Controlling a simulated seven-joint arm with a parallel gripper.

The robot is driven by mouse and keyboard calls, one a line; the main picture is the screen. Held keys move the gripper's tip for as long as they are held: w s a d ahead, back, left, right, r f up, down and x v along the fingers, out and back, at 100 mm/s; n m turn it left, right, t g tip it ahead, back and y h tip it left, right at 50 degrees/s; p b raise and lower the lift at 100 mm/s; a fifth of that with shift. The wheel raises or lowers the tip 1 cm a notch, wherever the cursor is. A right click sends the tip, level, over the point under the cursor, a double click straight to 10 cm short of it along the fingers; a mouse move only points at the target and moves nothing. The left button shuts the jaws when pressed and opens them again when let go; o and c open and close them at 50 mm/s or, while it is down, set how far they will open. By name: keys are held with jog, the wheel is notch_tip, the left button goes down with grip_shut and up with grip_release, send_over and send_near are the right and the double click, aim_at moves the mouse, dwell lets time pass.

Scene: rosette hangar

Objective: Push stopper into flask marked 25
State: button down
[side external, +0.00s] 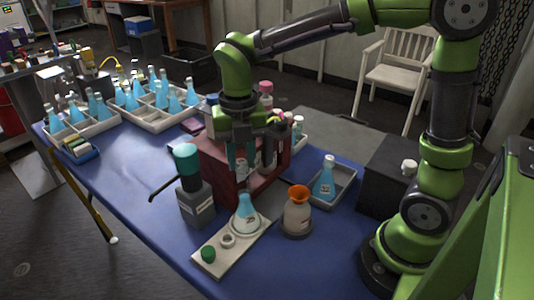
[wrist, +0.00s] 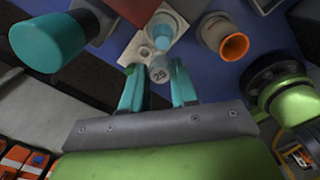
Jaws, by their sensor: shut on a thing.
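My gripper (side external: 241,170) points down above the board, its two teal fingers closed around a small pale stopper. In the wrist view the stopper (wrist: 158,72) shows a grey round top marked 25 between the fingertips. A conical flask with blue liquid (side external: 245,216) stands upright on a pale board (side external: 219,264). It also shows in the wrist view (wrist: 163,36), beyond the stopper. The stopper appears to be just above the flask's neck, and I cannot tell whether they touch. The flask's mark is not readable.
A bottle with an orange funnel (side external: 297,212) stands right of the board. A grey bottle with a teal cap (side external: 194,190) stands left. A dark red rack (side external: 215,165) is close behind my gripper. A green cap (side external: 208,253) lies on the board.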

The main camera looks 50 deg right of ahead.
aim_at(244, 179)
jog(key=shift+d+r, duration=0.1)
jog(key=shift+r, duration=0.15)
jog(key=shift+s+f+m, duration=0.1)
jog(key=shift+f+m, duration=0.1)
jog(key=shift+m, duration=0.1)
jog(key=shift+f, duration=1.7)
jog(key=shift+f, duration=0.45)
jog(key=shift+f, duration=0.55)
jog(key=shift+f, duration=0.1)
jog(key=shift+f, duration=0.4)
jog(key=shift+c, duration=1.5)
grip_release()
